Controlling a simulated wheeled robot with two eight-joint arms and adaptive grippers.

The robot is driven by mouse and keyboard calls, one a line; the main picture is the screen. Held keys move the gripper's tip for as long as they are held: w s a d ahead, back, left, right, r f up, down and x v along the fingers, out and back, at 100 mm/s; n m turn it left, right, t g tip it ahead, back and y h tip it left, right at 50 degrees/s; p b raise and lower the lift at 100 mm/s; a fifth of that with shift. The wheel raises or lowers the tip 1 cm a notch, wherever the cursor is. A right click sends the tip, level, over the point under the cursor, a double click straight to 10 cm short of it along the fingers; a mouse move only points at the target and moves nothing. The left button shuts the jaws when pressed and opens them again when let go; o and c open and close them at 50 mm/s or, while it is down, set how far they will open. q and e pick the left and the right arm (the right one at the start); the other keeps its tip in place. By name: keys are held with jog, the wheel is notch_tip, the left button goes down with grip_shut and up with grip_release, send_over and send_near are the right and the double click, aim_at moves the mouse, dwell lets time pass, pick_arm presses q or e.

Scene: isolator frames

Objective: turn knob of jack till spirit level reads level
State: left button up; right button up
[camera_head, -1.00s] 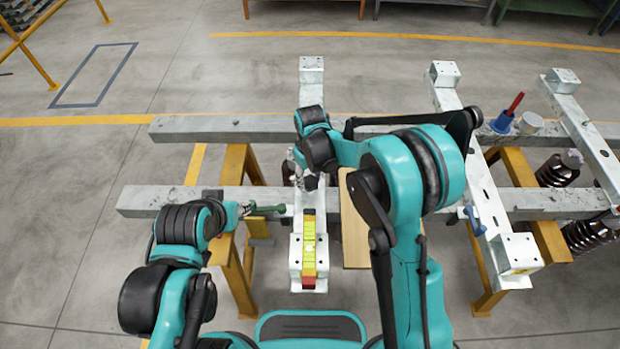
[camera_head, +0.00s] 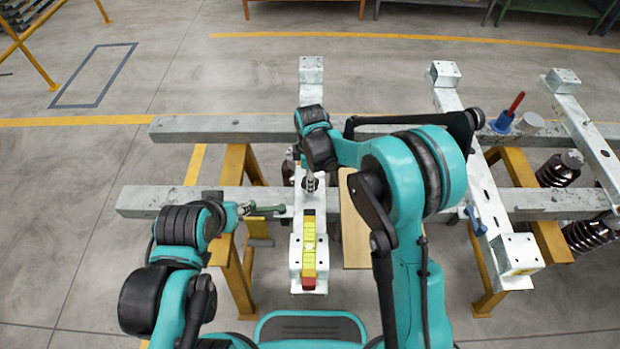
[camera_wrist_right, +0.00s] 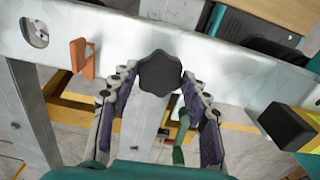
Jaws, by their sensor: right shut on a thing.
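The black lobed knob (camera_wrist_right: 160,73) is in the right wrist view, in front of the pale metal beam. My right gripper (camera_wrist_right: 160,84) is shut on it, with one jointed finger on each side. In the head view my right gripper (camera_head: 310,184) is over the near half of the white beam (camera_head: 295,262), and the knob is hard to make out there. The yellow spirit level (camera_head: 308,243) lies along this beam; its bubble is too small to read.
Two grey rails (camera_head: 150,200) on yellow trestles (camera_head: 235,168) carry the beams. A wooden board (camera_head: 354,235) lies right of the level. A blue holder with a red-handled tool (camera_head: 503,122) stands at the right. An orange tab (camera_wrist_right: 82,58) sticks out near the knob.

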jog(key=shift+w+r+n, duration=0.1)
jog(key=shift+n, duration=1)
jog(key=o, duration=1.1)
jog(key=shift+o, duration=0.2)
jog(key=shift+r, duration=0.1)
notch_tip(320, 180, up, 12)
